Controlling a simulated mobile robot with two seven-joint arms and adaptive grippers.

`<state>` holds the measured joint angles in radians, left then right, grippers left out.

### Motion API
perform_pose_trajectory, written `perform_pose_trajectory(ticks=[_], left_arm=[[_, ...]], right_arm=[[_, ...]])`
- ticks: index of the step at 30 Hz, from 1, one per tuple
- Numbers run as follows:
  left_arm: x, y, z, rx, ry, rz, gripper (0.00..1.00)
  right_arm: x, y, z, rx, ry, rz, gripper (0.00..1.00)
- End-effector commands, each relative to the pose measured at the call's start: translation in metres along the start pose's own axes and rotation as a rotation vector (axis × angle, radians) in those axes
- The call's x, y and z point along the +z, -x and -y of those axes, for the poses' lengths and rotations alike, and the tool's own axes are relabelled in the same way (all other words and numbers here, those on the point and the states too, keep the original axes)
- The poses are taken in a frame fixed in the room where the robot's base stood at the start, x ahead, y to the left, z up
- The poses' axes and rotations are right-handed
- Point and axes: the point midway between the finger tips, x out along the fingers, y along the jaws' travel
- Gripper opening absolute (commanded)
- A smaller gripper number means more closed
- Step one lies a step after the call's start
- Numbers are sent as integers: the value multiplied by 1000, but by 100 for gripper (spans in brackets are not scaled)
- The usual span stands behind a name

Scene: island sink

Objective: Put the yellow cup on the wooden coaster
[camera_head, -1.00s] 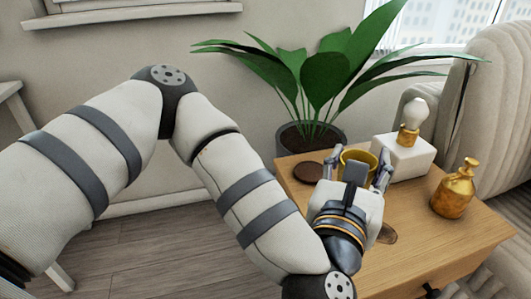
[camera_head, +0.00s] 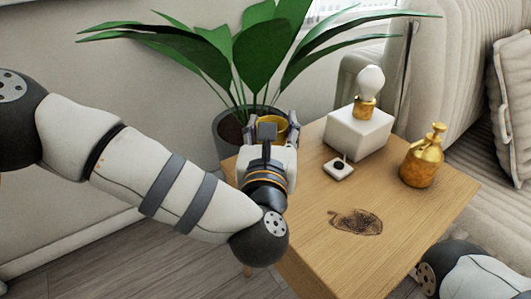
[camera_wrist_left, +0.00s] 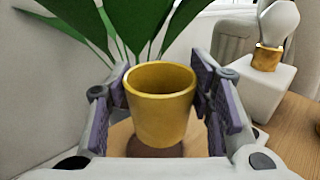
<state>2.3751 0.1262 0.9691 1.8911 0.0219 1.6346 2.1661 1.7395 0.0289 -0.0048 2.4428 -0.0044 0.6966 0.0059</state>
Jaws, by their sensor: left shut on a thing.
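The yellow cup (camera_head: 281,129), gold-coloured and upright, is in my left gripper (camera_head: 270,127) at the far left corner of the wooden table. In the left wrist view the cup (camera_wrist_left: 160,112) stands between the two purple-padded fingers of the gripper (camera_wrist_left: 161,92), which is shut on it. The dark brown round coaster (camera_wrist_left: 155,151) shows just below the cup there. I cannot tell whether the cup touches it. In the head view the coaster is hidden behind my left gripper and wrist. My right gripper is not in view.
A white block lamp with a bulb (camera_head: 357,134), a small white piece with a black knob (camera_head: 338,168) and a gold bottle (camera_head: 422,160) stand on the wooden table (camera_head: 300,240). A potted plant (camera_head: 228,128) is close behind the cup.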

Motion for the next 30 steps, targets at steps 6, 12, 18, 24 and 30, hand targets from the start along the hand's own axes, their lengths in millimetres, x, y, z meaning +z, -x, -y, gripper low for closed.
perform_pose_trajectory(ticks=[6,12,18,24,30], left_arm=[[-32,-24,-6,-1,1,1,18],[-63,-32,-7,-3,-2,-3,18],[-71,-31,-8,-1,1,1,18],[-75,-31,-8,0,1,-1,18],[-74,-31,-8,-1,1,0,68]], right_arm=[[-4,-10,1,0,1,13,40],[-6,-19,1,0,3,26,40],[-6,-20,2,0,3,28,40],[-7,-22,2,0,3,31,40],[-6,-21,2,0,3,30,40]])
